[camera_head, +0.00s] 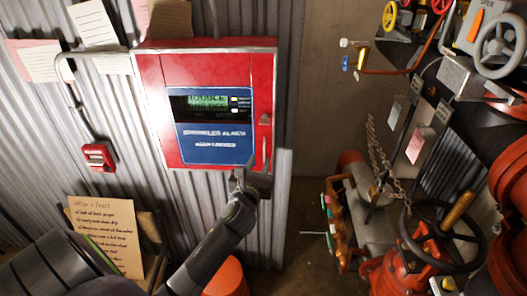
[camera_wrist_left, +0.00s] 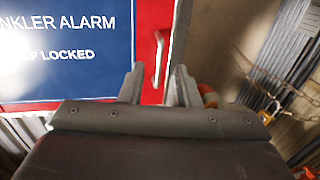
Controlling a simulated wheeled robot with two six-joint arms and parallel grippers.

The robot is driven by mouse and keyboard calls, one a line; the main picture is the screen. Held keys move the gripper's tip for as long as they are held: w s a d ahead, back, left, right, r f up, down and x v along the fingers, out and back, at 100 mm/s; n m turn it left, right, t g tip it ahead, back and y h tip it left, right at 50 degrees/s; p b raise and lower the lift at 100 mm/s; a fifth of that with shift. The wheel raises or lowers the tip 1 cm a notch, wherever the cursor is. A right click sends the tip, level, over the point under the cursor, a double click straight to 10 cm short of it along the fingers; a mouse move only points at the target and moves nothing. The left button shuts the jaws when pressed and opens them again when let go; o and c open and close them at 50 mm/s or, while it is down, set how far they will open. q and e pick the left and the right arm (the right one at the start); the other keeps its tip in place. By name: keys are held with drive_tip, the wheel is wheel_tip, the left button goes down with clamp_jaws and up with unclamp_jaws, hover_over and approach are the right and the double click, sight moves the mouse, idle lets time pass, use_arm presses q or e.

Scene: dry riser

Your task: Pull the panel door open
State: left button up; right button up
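The red panel door (camera_head: 200,70) is on the box on the corrugated wall and looks shut. It bears a small display and a blue label (camera_head: 213,143) reading "SPRINKLER ALARM" and "KEEP LOCKED". A slim grey handle (camera_head: 265,135) stands upright near its right edge; the handle also shows in the left wrist view (camera_wrist_left: 158,60). My left gripper (camera_head: 251,178) is just below the handle at the box's lower right corner. In the left wrist view its two fingers (camera_wrist_left: 158,78) are apart with nothing between them, and the handle lies ahead of the gap. My right gripper is out of view.
A small red call box (camera_head: 98,155) and paper notes hang left of the panel. A handwritten note (camera_head: 105,235) stands lower left. Red pipework with a dark handwheel (camera_head: 440,240) and a chain (camera_head: 385,160) fill the right. Bare wall (camera_head: 325,110) lies right of the panel.

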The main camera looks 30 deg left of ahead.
use_arm(q)
drive_tip(key=shift+x, duration=2.7)
clamp_jaws()
